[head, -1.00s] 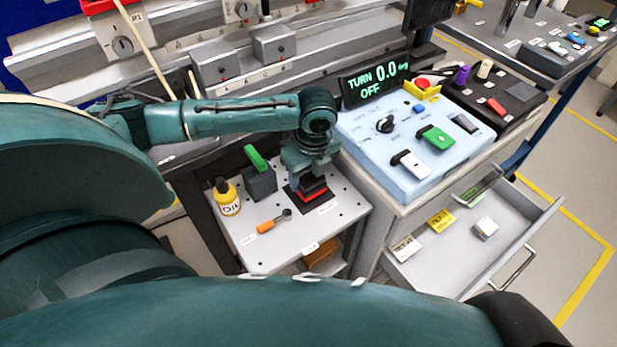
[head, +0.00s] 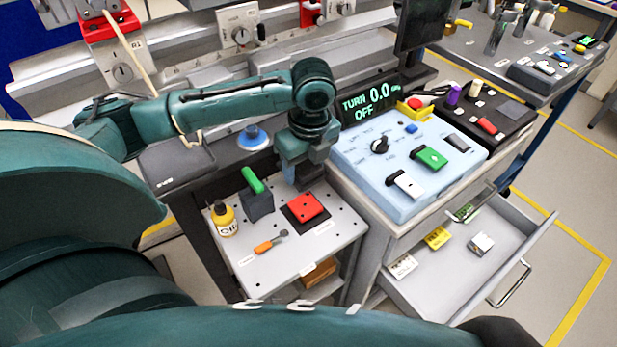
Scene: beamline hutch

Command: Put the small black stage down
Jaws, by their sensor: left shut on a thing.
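My left gripper (head: 304,180) points down above the back part of the small perforated table (head: 330,240). It is shut on a dark piece, apparently the small black stage (head: 310,184), which is mostly hidden by the fingers and hard to make out. Just in front of and below it, a red plate (head: 305,207) lies on a black square base on the table. The held piece looks apart from the red plate. My right gripper is not in view.
The pale blue control panel (head: 365,157) is to the right, above an open drawer (head: 465,270).

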